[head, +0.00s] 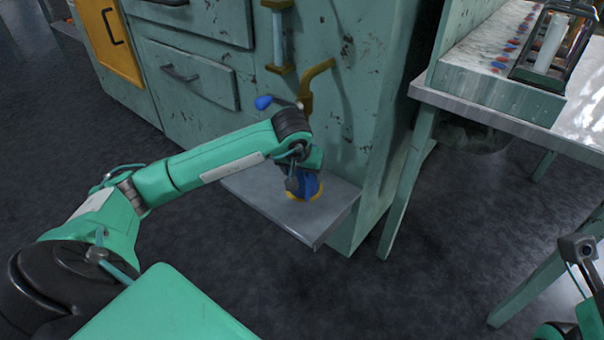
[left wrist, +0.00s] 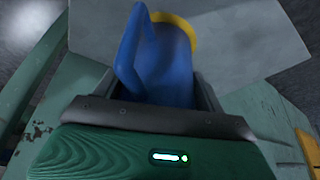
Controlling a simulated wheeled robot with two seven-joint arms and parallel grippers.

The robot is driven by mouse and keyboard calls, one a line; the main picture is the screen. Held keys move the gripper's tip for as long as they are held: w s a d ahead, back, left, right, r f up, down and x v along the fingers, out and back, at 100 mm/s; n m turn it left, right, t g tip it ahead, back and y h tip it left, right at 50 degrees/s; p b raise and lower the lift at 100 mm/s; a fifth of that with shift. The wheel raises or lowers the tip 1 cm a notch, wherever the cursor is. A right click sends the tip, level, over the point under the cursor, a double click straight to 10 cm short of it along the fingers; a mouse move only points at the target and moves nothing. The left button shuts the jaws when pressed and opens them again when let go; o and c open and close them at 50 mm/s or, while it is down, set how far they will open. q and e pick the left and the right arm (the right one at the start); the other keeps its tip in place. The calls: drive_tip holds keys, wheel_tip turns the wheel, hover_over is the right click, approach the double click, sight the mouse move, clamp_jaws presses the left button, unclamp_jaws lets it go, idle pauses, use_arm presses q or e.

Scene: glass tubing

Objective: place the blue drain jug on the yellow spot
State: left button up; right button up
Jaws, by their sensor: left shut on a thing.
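The blue drain jug (head: 310,186) is at the grey metal shelf (head: 258,196) low on the green cabinet, partly hidden by my left wrist. The yellow spot (head: 319,193) shows as a rim around the jug's lower end, so the jug is over or on it; whether it touches is unclear. In the left wrist view the jug (left wrist: 168,65) fills the space between the jaws, its handle at the left, with the yellow spot (left wrist: 188,27) curving past its far end. My left gripper (head: 305,178) is shut on the jug. My right gripper is not in view.
Drawers with handles (head: 180,73) lie left. A table (head: 480,105) with a rack (head: 550,45) stands right. The floor before the shelf is clear.

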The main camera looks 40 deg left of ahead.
use_arm(q)
drive_tip(key=shift+f, duration=0.1)
drive_tip(key=o, duration=1)
